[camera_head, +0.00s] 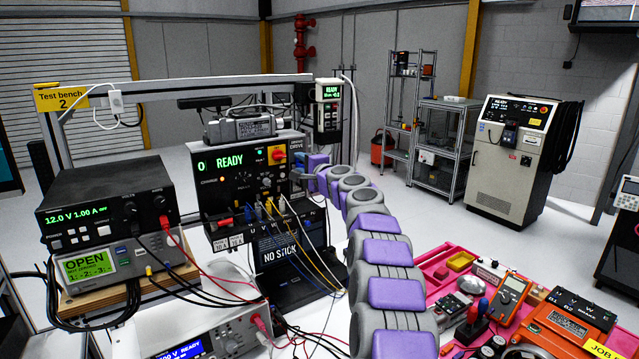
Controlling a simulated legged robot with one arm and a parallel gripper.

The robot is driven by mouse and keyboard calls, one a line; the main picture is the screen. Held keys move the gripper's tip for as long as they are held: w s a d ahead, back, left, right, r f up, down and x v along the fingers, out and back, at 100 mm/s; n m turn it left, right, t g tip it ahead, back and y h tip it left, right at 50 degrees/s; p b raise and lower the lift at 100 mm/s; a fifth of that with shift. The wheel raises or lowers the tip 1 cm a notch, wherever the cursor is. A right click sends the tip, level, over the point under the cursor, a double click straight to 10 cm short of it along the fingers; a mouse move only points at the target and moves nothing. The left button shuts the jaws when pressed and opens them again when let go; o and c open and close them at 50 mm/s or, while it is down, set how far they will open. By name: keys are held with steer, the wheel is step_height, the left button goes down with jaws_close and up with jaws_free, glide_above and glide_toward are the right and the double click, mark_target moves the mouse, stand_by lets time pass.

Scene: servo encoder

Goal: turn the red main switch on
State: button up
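The red main switch (277,155) is a small red knob on a yellow plate. It sits at the upper right of the front panel of the black drive unit (212,186), whose display reads "0 READY". My purple and grey segmented arm rises from the bottom of the head view and curves left toward this panel. My gripper (300,174) is small and dark at the arm's end, just right of and slightly below the switch. I cannot tell whether it touches the panel or whether its fingers are apart.
Yellow, blue and white cables (300,240) hang from the drive's front below the switch. A black power supply (95,215) stands at left. A handheld pendant (328,108) hangs right of the drive. A pink tray (455,262) with tools lies at right.

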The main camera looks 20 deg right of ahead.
steer(key=b+v, duration=0.2)
steer(key=v, duration=0.7)
steer(key=shift+s+d, duration=0.1)
stand_by(0.3)
